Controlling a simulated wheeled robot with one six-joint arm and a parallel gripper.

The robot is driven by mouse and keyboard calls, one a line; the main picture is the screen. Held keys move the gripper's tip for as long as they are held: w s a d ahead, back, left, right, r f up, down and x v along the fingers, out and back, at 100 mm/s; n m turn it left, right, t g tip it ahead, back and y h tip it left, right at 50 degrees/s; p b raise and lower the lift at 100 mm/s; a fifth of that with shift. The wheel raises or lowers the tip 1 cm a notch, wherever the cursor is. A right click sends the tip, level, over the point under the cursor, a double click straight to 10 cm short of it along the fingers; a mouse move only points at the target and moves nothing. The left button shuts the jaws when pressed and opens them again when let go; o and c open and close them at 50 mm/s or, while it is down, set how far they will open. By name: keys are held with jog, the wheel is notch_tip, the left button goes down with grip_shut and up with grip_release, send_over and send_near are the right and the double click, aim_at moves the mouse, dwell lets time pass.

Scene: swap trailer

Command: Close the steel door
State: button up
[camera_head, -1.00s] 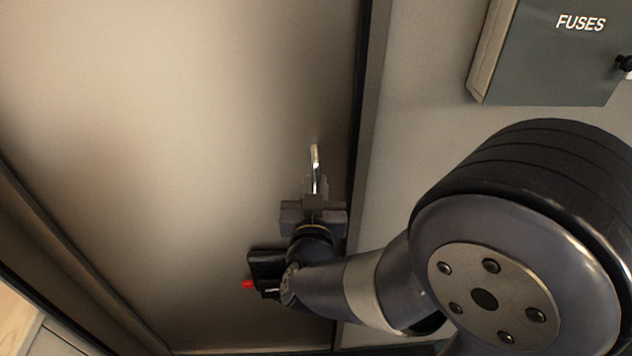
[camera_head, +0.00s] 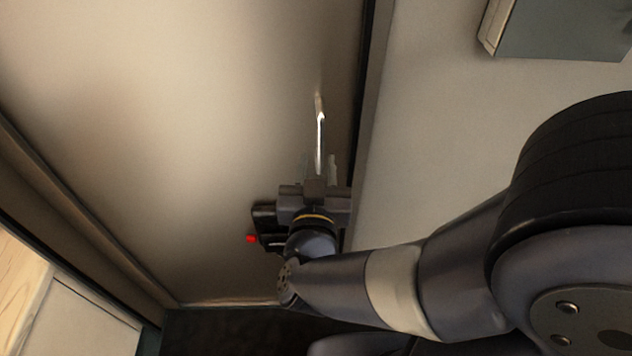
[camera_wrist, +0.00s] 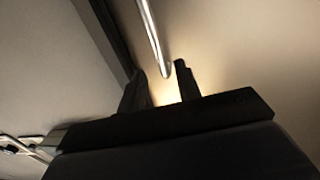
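The steel door (camera_head: 180,140) is a pale, smooth panel that fills the left and middle of the head view. It also shows in the wrist view (camera_wrist: 250,60). Its handle (camera_head: 320,130) is a thin, shiny bar near the door's right edge. My gripper (camera_head: 320,170) is at the handle's lower end. In the wrist view its two fingers (camera_wrist: 158,82) are apart, and the end of the handle (camera_wrist: 151,40) shows between and just beyond the tips. I cannot tell whether they touch it. How far the door stands open is not clear.
A dark edge strip (camera_head: 368,100) runs along the door's right side, with a pale wall (camera_head: 430,150) beyond it. A grey box (camera_head: 560,30) is on that wall at the upper right. Dark floor (camera_head: 220,330) shows below the door, and a wooden surface (camera_head: 20,285) at the lower left.

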jog(key=shift+s, duration=1.9)
jog(key=shift+w, duration=0.1)
jog(key=shift+w+d, duration=0.1)
jog(key=shift+w, duration=5.3)
jog(key=shift+s, duration=0.1)
send_near(320, 137)
jog(key=w, duration=1.2)
jog(key=shift+r, duration=0.1)
